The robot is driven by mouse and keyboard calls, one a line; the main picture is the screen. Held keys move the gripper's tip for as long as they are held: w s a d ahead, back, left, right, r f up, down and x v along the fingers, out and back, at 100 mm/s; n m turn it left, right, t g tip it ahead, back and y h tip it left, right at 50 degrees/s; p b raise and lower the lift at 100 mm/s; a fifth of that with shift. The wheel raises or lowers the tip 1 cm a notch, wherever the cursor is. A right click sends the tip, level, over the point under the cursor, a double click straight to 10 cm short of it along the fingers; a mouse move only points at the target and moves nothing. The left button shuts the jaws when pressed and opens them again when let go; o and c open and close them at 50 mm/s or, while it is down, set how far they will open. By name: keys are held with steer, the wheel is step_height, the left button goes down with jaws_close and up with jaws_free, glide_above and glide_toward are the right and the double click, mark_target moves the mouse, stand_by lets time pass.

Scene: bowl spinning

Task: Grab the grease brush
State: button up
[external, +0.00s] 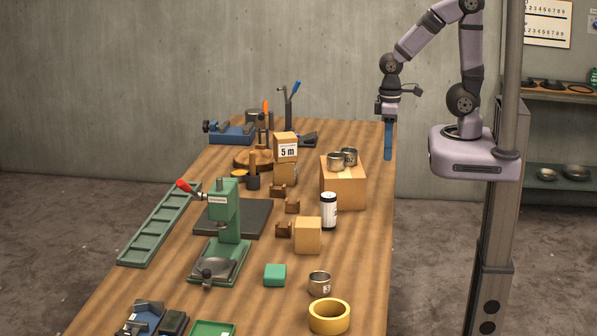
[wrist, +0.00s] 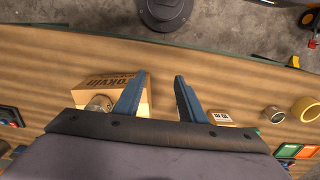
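I cannot clearly make out a grease brush in either view. A thin upright thing with an orange top (external: 266,110) stands at the far end of the bench, too small to identify. My gripper (external: 388,156) hangs with its blue fingers pointing down near the bench's right edge, beyond the large cardboard box. In the wrist view my gripper (wrist: 160,78) has its two blue fingers apart with nothing between them. The cardboard box (wrist: 112,88) shows behind the left finger there.
The wooden bench (external: 365,260) carries a green press (external: 226,225), the large cardboard box (external: 343,187) with metal cups on top, a black-and-white bottle (external: 329,211), a small box (external: 308,235) and a yellow ring (external: 329,317). The bench's right strip is mostly clear.

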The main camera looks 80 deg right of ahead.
step_height(320, 180, up, 5)
steer(key=w+d+f+n+t+h+b, duration=0.2)
steer(key=w+d+f+n+h+b, duration=0.15)
steer(key=w+d+n+b, duration=0.6)
steer(key=w+d+f+n+t+h+b, duration=0.2)
steer(key=w+d+n+h+b, duration=0.3)
steer(key=w, duration=0.7)
steer(key=w+r+n+t+h+b, duration=0.2)
steer(key=w+n+t+h+b, duration=0.15)
steer(key=w+n+b, duration=0.55)
steer(key=n+t+b, duration=0.3)
steer(key=n+t, duration=0.1)
steer(key=t, duration=0.1)
glide_above(254, 154)
steer(key=v, duration=0.4)
step_height(254, 154, down, 5)
steer(key=shift+m+h, duration=0.25)
steer(key=shift+h, duration=0.15)
steer(key=shift+a+f, duration=0.1)
steer(key=shift+f, duration=3.25)
